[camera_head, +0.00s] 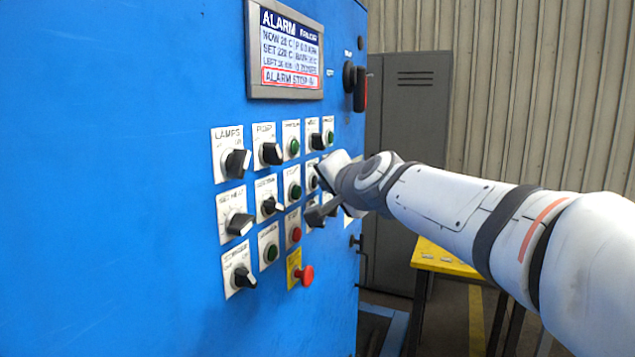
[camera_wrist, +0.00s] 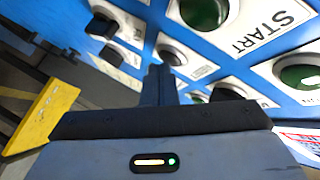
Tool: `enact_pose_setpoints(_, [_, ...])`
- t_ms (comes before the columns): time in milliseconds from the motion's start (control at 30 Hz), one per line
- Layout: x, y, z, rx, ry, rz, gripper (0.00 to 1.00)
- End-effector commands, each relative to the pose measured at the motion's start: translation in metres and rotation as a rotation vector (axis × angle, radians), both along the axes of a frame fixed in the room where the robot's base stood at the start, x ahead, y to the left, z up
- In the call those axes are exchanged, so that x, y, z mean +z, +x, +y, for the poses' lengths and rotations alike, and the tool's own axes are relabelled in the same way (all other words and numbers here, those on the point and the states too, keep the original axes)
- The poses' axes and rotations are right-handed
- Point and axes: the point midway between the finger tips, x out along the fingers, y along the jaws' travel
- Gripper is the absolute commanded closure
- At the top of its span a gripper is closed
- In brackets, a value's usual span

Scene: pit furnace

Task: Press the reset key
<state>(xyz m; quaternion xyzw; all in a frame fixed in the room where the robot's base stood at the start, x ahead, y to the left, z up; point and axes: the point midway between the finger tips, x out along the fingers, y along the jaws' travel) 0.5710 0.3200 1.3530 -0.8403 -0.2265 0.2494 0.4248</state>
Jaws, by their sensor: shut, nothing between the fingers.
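The blue control panel (camera_head: 130,180) carries rows of white-plated knobs and buttons. No plate is clearly readable as the reset key. My gripper (camera_wrist: 160,72) is shut and empty, its fingertips close to the panel. In the wrist view, a dark round button (camera_wrist: 173,52) on a white plate lies just beyond the fingertips. I cannot tell whether they touch it. A green button (camera_wrist: 204,12) above it has a START plate. In the head view, my wrist and gripper hide part of the panel's right-hand columns.
The alarm screen (camera_head: 288,52) reads "ALARM STOP". A red mushroom button (camera_head: 305,275) sticks out from the lower panel. Black knobs (camera_wrist: 102,25) stand left of the fingertips. A yellow table (camera_head: 448,262) and grey locker (camera_head: 408,110) are behind my arm.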

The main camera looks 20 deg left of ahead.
Motion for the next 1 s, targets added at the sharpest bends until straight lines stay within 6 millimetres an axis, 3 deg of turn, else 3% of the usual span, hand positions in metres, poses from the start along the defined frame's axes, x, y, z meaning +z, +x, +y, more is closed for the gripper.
enact_pose_setpoints(633, [-0.001,0.001,0.004,0.001,-0.001,0.0,1.0])
enact_pose_setpoints(1000, [-0.002,-0.002,-0.011,-0.001,-0.001,-0.001,1.0])
